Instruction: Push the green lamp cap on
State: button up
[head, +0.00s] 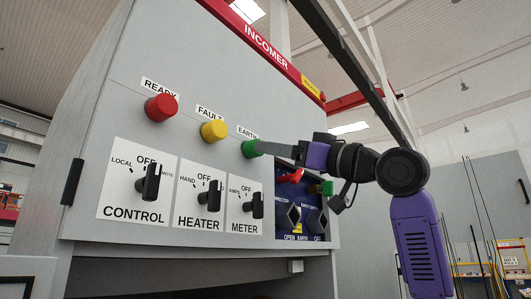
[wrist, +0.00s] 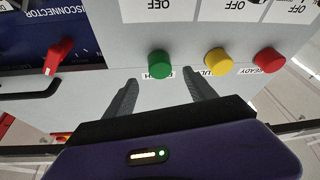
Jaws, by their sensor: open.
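The green lamp cap (head: 249,149) is on the grey cabinet front under the EARTH label, right of the yellow cap. In the upside-down wrist view, the green cap (wrist: 160,64) sits ahead of and roughly midway between my fingertips. My gripper (head: 264,148) is open, with its fingers pointing at the panel from the right. In the head view the fingers overlap the cap's right side. In the wrist view my gripper (wrist: 160,82) shows a wide gap with nothing held. I cannot tell whether the fingers touch the cap, or how fully it is seated.
A yellow cap (head: 214,131) and a red cap (head: 161,108) are to the left. Black rotary switches (head: 209,196) are below. A blue panel with a red handle (head: 290,177) is at lower right, near my arm. A black bar handle (wrist: 30,88) shows in the wrist view.

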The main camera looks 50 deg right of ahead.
jog(key=shift+v, duration=1.25)
